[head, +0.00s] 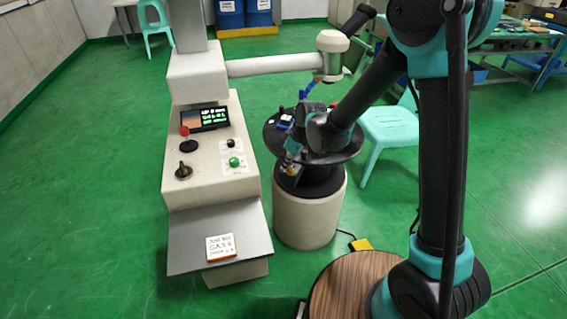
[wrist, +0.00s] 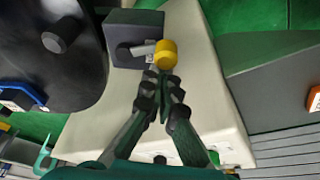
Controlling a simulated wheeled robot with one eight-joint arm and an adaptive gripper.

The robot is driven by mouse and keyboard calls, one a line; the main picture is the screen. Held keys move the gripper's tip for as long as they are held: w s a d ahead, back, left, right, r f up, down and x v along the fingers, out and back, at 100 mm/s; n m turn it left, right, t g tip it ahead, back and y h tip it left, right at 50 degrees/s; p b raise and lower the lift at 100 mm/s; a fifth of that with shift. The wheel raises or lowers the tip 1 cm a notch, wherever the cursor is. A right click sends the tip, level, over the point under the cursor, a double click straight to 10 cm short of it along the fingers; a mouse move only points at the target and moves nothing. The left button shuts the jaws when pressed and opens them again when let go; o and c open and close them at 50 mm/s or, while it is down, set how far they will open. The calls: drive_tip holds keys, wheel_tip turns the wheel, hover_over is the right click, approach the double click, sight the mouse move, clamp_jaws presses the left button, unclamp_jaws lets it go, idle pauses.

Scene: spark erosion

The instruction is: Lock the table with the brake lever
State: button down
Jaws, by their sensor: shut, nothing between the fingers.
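The brake lever (wrist: 143,50) is a short grey arm with a yellow knob (wrist: 166,54), fixed to a dark grey box (wrist: 130,25) beside the round table. The knob also shows small in the head view (head: 291,170), just below the table's edge. The round black table (wrist: 75,92) is at the left of the wrist view and in the middle of the head view (head: 345,154). My gripper (wrist: 158,72) is shut and empty, its fingertips right at the knob's near side. I cannot tell whether they touch it. In the head view the fingertips are hard to make out.
A blue-handled part (wrist: 22,95) and a dark post (wrist: 61,36) stand on the table. A beige console (head: 212,150) with a screen and knobs is left of it. A green chair (head: 390,127) stands to the right, and a yellow pedal (head: 361,244) lies on the floor.

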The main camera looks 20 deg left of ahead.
drive_tip(key=shift+d+n, duration=0.25)
drive_tip(key=shift+n, duration=0.45)
drive_tip(key=n, duration=0.2)
drive_tip(key=d+n+g, duration=0.1)
drive_tip(key=shift+w+d+n+g, duration=0.15)
drive_tip(key=shift+d+n+g, duration=0.15)
drive_tip(key=shift+n, duration=0.1)
drive_tip(key=n, duration=0.1)
drive_tip(key=d+n+g, duration=0.1)
drive_tip(key=n, duration=0.2)
drive_tip(key=shift+w+d, duration=0.3)
drive_tip(key=shift+w, duration=0.1)
drive_tip(key=shift+w+d, duration=0.25)
drive_tip(key=shift+d, duration=0.05)
drive_tip(key=shift+w+d, duration=0.2)
drive_tip(key=shift+w, duration=0.05)
drive_tip(key=s+a, duration=0.3)
drive_tip(key=shift+r, duration=0.2)
drive_tip(key=w+v, duration=0.1)
drive_tip(key=v, duration=0.8)
drive_tip(key=shift+a+r, duration=0.2)
drive_tip(key=shift+r, duration=0.1)
